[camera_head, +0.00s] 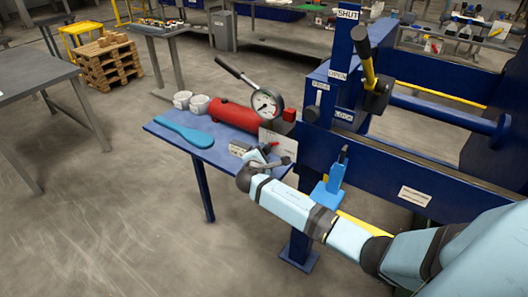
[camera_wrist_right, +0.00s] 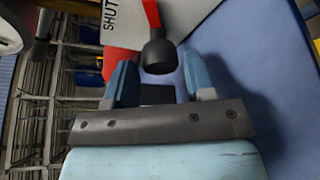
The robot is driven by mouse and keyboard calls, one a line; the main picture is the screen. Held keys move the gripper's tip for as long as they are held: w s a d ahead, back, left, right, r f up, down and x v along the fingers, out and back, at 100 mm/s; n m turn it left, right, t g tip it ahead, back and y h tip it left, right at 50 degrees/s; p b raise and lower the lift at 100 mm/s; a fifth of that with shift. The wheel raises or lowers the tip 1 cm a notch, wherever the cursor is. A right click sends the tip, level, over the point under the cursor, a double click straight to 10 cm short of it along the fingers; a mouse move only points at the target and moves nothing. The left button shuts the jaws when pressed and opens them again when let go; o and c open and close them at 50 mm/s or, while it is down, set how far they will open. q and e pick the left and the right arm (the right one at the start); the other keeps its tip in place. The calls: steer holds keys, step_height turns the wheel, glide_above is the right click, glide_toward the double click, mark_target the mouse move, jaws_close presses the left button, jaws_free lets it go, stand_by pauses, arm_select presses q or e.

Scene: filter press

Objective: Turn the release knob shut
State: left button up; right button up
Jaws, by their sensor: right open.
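My right gripper (camera_head: 268,158) is at the front right end of the red hand pump (camera_head: 232,116), over the small blue table. In the right wrist view its two blue fingers (camera_wrist_right: 160,62) are apart. The black release knob (camera_wrist_right: 159,52) shows between and just beyond the fingertips, with a red part above it. I cannot tell whether a finger touches it. A pale plate (camera_wrist_right: 112,22) marked SHUT is behind the knob. In the head view the knob is not clearly visible behind my gripper. My left gripper is not in view.
The pump has a round gauge (camera_head: 264,104) and a long lever (camera_head: 236,73). White cups and a blue paddle-shaped thing (camera_head: 184,130) lie on the blue table (camera_head: 160,131).

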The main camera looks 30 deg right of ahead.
steer(key=shift+x, duration=1.1)
